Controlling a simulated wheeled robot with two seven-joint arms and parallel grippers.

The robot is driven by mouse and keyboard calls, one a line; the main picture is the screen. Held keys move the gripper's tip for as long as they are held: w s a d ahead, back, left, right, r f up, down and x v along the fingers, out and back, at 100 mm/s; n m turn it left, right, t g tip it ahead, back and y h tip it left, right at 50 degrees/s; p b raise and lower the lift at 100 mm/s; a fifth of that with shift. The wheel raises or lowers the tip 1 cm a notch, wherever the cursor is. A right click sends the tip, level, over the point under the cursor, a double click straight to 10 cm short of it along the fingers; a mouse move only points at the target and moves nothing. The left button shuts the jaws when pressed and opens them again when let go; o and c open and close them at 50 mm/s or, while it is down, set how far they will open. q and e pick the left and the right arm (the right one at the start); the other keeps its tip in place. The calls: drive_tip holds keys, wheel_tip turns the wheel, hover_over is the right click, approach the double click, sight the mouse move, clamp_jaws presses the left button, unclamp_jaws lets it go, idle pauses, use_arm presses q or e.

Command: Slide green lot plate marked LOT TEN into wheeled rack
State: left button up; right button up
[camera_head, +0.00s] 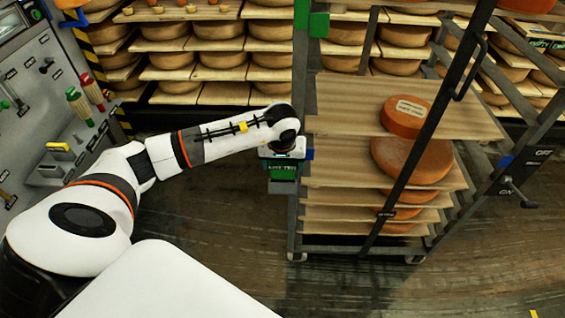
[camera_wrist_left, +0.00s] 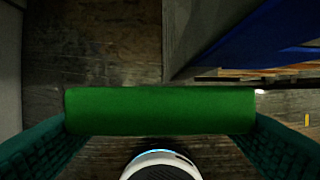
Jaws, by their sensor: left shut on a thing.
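The green lot plate (camera_head: 283,174) is in my left gripper (camera_head: 284,160), beside the front-left upright of the wheeled rack (camera_head: 298,220). Its pale lettering is too small to read surely. In the left wrist view, the green plate (camera_wrist_left: 160,110) spans the gap between the two teal fingers, which are shut on it. The rack's grey upright (camera_wrist_left: 195,40) and a blue part (camera_wrist_left: 265,35) are just beyond it, to the upper right. I cannot tell whether the plate touches the rack. My right gripper is not in view.
The rack holds wooden shelves with cheese wheels (camera_head: 412,158) and stands on casters. A dark diagonal bar with a handle (camera_head: 470,66) crosses its front. A green part (camera_head: 312,22) is high on the left upright. Full cheese shelves stand behind; a tool panel (camera_head: 45,100) is at left.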

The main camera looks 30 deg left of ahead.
sight(282, 177)
use_arm(q)
drive_tip(key=shift+b, duration=0.55)
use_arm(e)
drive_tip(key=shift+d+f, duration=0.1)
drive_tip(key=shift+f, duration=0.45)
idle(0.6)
